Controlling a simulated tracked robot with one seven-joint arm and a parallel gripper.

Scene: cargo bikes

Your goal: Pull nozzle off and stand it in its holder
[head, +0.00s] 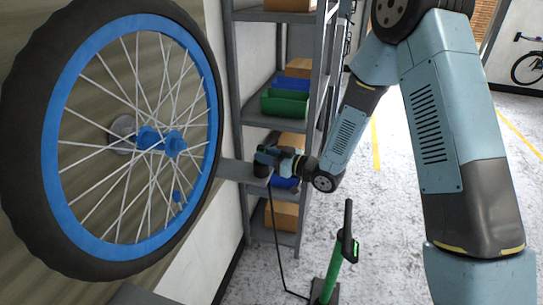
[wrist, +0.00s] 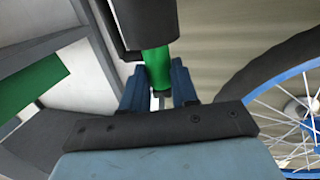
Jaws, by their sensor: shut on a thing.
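The nozzle, a green and black piece (wrist: 157,65), is between the blue fingers of my gripper (wrist: 158,92) in the wrist view. My gripper (head: 265,158) is shut on it in the head view, right of the wheel (head: 205,130) and apart from it. A black hose (head: 275,235) hangs from the nozzle to the floor pump (head: 328,280), which is green with a black upright handle. A black and green fitting (head: 350,247) on the pump's side may be the holder; I cannot tell for sure.
A grey ledge (head: 235,171) juts out close by my gripper. A grey shelf rack (head: 238,90) with green and blue bins and cardboard boxes stands behind. The speckled floor around the pump is clear, with yellow lines further back.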

